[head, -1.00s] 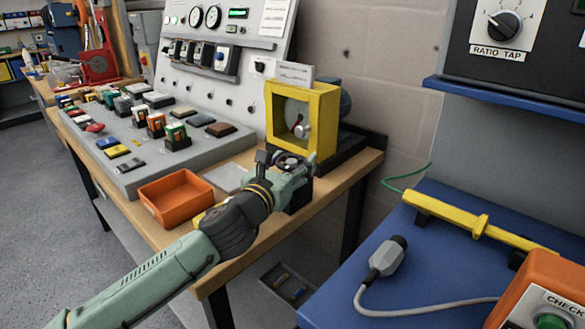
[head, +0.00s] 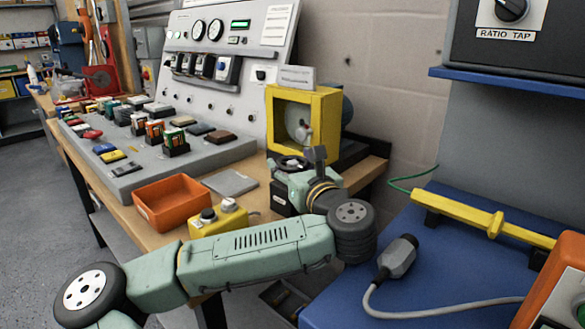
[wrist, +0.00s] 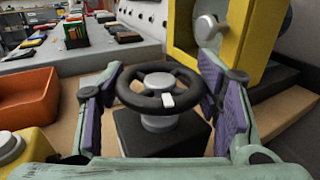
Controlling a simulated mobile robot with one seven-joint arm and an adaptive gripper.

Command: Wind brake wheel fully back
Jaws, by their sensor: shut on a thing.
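The brake wheel (wrist: 158,101) is a black hand wheel with a grey hub and a small white mark on its near rim. It sits on a dark block (wrist: 165,139) at the bench's front right corner. My gripper (wrist: 162,78) has one purple-padded finger on each side of the wheel and is shut on its rim. In the head view, my gripper (head: 290,172) covers part of the wheel (head: 291,162). The yellow-framed housing (head: 329,110) stands right behind, with a grey knob inside.
An orange tray (head: 172,202) and a yellow button box (head: 218,221) are left of my gripper, near the bench edge. A grey plate (head: 231,183) lies behind them. A blue table (head: 375,300) with a grey plug (head: 398,256) and yellow bar (head: 465,222) is at the right.

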